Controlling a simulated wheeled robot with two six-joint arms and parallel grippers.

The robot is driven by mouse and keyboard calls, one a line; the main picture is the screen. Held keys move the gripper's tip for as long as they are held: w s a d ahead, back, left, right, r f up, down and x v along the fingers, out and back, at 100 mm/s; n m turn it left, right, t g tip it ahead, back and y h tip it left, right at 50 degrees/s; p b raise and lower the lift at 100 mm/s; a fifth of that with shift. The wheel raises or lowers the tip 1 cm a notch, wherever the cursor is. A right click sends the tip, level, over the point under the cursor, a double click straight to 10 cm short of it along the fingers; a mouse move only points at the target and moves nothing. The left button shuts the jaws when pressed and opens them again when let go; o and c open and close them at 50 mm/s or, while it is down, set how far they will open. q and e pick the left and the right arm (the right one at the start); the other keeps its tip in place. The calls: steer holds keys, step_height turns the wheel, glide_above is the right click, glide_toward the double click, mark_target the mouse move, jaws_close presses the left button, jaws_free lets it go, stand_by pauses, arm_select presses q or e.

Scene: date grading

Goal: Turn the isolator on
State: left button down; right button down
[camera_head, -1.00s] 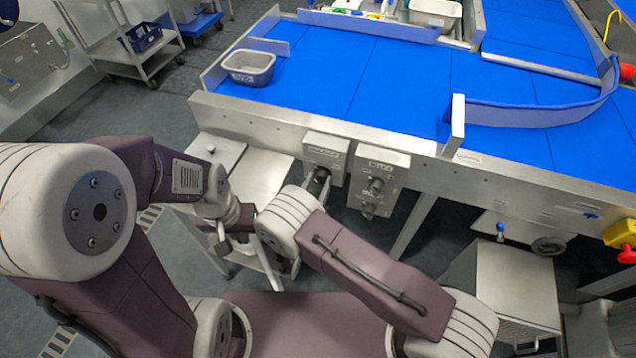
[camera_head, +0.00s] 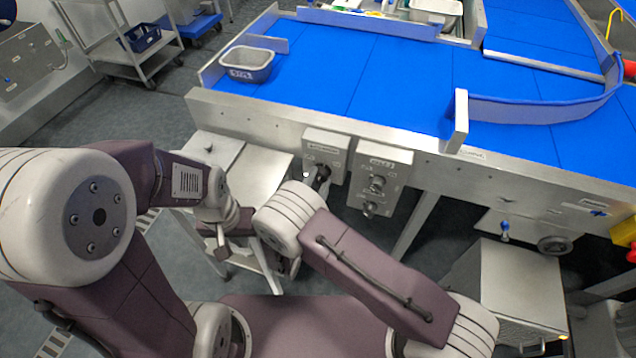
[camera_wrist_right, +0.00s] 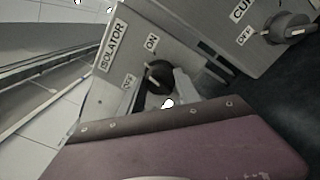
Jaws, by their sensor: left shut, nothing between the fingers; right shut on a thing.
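The isolator is a grey box (camera_head: 326,150) on the front of the conveyor. In the right wrist view its face (camera_wrist_right: 190,40) carries the labels ISOLATOR, ON and OFF beside a dark rotary knob (camera_wrist_right: 157,72). The knob (camera_head: 323,171) also shows in the head view. My right gripper (camera_head: 314,176) is at the knob and shut on it; its light fingers (camera_wrist_right: 160,88) are partly hidden behind my wrist. I cannot tell clearly which label the knob points to. My left gripper (camera_head: 226,246) hangs at the lower left, shut and empty, away from the box.
A second control box (camera_head: 380,178) with knobs stands just right of the isolator. The steel conveyor edge (camera_head: 250,117) runs above both. A grey tub (camera_head: 247,65) sits on the blue belt (camera_head: 400,70). A steel cabinet (camera_head: 515,280) stands at lower right.

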steer(key=m+b, duration=0.1)
steer(key=m, duration=0.2)
steer(key=shift+f+b, duration=0.15)
steer(key=shift+b, duration=0.15)
steer(key=shift+m+b, duration=0.8)
steer(key=shift+m, duration=0.9)
steer(key=c, duration=0.9)
jaws_free()
steer(key=shift+o, duration=0.2)
